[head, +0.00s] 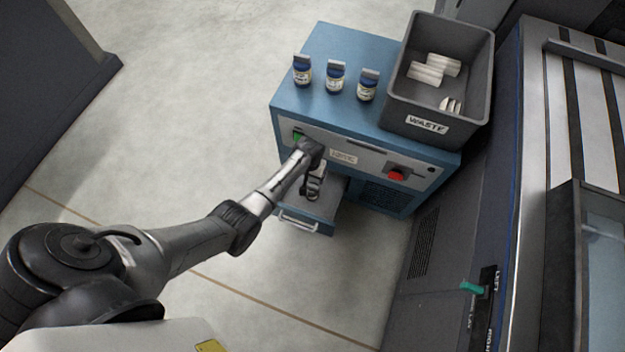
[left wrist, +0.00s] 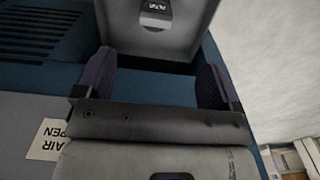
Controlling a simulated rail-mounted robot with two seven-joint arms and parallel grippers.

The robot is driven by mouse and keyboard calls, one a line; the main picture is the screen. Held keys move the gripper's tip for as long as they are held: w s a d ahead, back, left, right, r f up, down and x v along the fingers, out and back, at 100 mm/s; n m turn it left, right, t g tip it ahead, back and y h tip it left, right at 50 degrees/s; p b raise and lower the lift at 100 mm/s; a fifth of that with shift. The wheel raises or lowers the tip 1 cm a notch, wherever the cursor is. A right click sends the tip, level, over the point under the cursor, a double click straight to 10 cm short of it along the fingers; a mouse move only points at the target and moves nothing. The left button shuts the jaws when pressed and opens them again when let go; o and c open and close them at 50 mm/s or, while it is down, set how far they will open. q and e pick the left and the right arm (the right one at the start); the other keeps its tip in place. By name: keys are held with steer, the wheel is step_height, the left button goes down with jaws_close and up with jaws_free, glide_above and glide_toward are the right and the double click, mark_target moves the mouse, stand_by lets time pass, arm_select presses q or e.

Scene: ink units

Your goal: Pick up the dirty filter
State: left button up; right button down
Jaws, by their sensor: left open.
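My left gripper (head: 312,191) is open over the pulled-out drawer (head: 330,210) at the front of the blue unit. In the left wrist view its two dark fingers (left wrist: 155,82) stand wide apart with nothing between them. I cannot tell whether that piece is the dirty filter. In the head view the gripper hides much of the drawer's inside. My right gripper is not in view.
The blue unit (head: 330,105) carries several small bottles and a grey WASTE bin (head: 430,112) with white rolls (head: 425,74) inside. A red knob (head: 396,175) is on its front. A dark cabinet (head: 430,270) stands at the right.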

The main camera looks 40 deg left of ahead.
arm_select(q)
steer(key=b, duration=0.7)
glide_toward(312, 189)
step_height(312, 189, down, 5)
steer(key=shift+a+f, duration=0.15)
steer(key=shift+a, duration=0.05)
steer(key=shift+f, duration=0.1)
step_height(312, 189, down, 5)
steer(key=b, duration=0.5)
steer(key=shift+w+d, duration=0.1)
steer(key=shift+c, duration=0.5)
steer(key=c, duration=0.9)
steer(key=shift+c, duration=0.2)
